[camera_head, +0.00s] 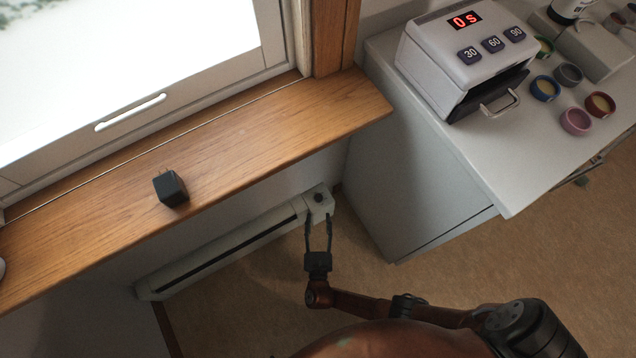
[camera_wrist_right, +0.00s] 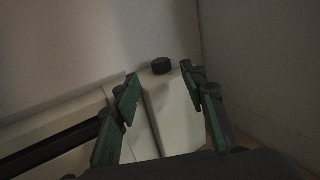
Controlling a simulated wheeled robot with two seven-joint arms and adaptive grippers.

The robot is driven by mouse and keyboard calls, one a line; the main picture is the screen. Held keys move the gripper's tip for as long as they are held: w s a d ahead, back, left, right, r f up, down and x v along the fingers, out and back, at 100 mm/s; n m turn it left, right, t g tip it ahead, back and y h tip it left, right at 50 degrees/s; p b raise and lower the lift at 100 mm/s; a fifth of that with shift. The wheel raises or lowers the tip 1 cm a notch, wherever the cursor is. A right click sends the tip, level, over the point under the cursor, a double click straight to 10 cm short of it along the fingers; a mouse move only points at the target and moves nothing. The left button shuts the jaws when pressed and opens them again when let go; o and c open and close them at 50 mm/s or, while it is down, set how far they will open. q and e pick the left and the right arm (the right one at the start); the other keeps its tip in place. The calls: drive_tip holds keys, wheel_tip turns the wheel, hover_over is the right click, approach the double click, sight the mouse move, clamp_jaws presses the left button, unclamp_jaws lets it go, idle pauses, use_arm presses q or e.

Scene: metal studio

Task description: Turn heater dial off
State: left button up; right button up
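The heater (camera_head: 235,240) is a long, low, pale unit with a dark slot, standing against the wall below the window sill. Its dial (camera_head: 318,197) is a small dark knob on top of the heater's right end. In the right wrist view the dial (camera_wrist_right: 161,66) sits just beyond and between the fingertips, apart from them. My right gripper (camera_head: 319,218) is open at the heater's right end, its fingers pointing toward the dial. In the right wrist view my right gripper (camera_wrist_right: 165,80) shows both green-padded fingers spread with nothing between them. My left gripper is out of view.
A wooden sill (camera_head: 250,130) overhangs the heater and carries a black plug adapter (camera_head: 171,190). A white cabinet (camera_head: 420,160) stands close on the right, bearing a toaster-like oven (camera_head: 465,55) and several coloured bowls. Floor (camera_head: 420,280) is open in front.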

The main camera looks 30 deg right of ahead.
sight(318, 201)
drive_tip(key=b+x, duration=0.2)
drive_tip(key=x, duration=0.6)
drive_tip(key=shift+w+d+f, duration=0.1)
drive_tip(key=shift+w, duration=0.2)
drive_tip(key=shift+w+d, duration=0.2)
drive_tip(key=shift+w, duration=0.15)
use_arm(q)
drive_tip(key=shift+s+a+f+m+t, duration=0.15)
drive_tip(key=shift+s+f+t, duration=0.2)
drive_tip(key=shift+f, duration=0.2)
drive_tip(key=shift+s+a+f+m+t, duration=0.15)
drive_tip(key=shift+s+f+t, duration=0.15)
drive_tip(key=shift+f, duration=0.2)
use_arm(e)
clamp_jaws()
drive_tip(key=shift+d, duration=0.1)
